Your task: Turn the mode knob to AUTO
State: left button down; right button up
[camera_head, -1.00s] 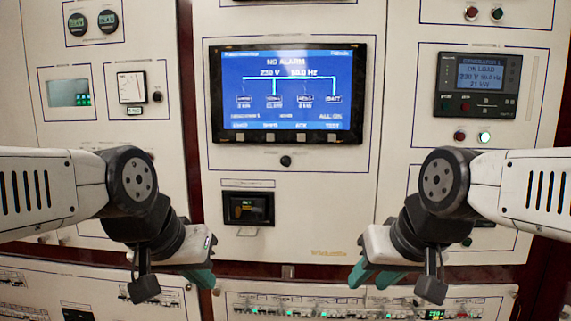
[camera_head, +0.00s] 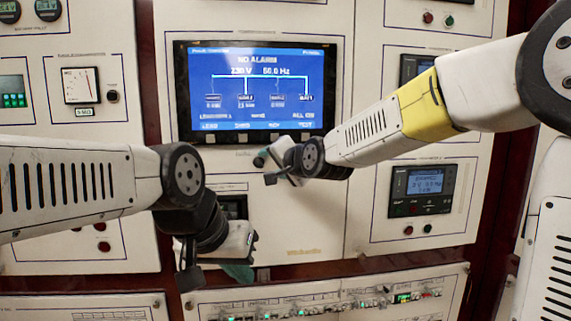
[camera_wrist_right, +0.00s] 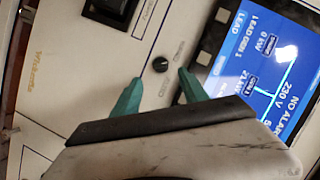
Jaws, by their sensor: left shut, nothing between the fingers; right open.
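The mode knob (camera_wrist_right: 160,64) is a small round black knob on the white panel, between small printed labels in the right wrist view. Its setting is too small to read. My right gripper (camera_wrist_right: 160,76) is open, its two teal fingers apart with the knob just beyond and between their tips. I cannot tell whether they touch the panel. In the head view my right gripper (camera_head: 265,168) is just below the display and covers the knob's area. My left gripper (camera_head: 240,271) is shut and empty, low in front of the panel.
The blue display (camera_head: 258,92) sits just above the right gripper. A black device (camera_head: 234,207) lies below, partly behind the left gripper. A generator controller (camera_head: 423,190) is to the right. Breaker rows (camera_head: 330,300) run along the bottom.

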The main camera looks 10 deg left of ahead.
aim_at(260, 163)
jog(key=x, duration=0.7)
jog(key=shift+w+a, duration=0.25)
jog(key=shift+w, duration=0.05)
grip_shut()
